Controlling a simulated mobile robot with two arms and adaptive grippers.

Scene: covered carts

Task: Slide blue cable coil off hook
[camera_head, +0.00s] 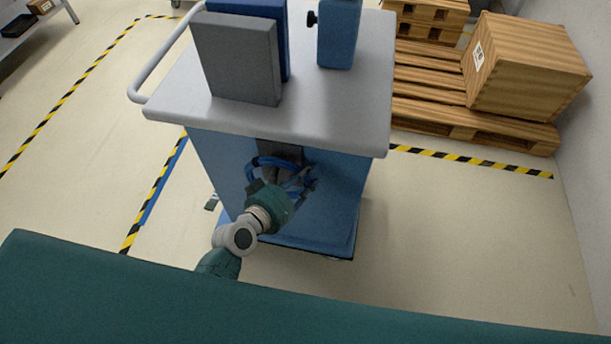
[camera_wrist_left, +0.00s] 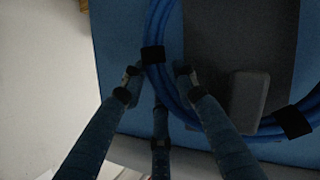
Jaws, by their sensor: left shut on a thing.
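The blue cable coil (camera_head: 252,167) hangs at the side of the blue cart. In the left wrist view the coil (camera_wrist_left: 172,92) is a bundle of blue loops with black straps, passing around a dark grey hook block (camera_wrist_left: 248,98). The block stands out from a dark back plate (camera_wrist_left: 235,35). My left gripper (camera_head: 303,178) is at the coil. In the wrist view its fingers (camera_wrist_left: 157,75) are shut around the coil's left side, near a black strap. The hook is mostly hidden in the head view. My right gripper is in neither view.
The cart's grey top (camera_head: 330,115) carries a grey panel (camera_head: 240,60), a blue panel behind it, and a blue post (camera_head: 338,35). A wooden crate (camera_head: 525,65) sits on a pallet (camera_head: 450,125) at right.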

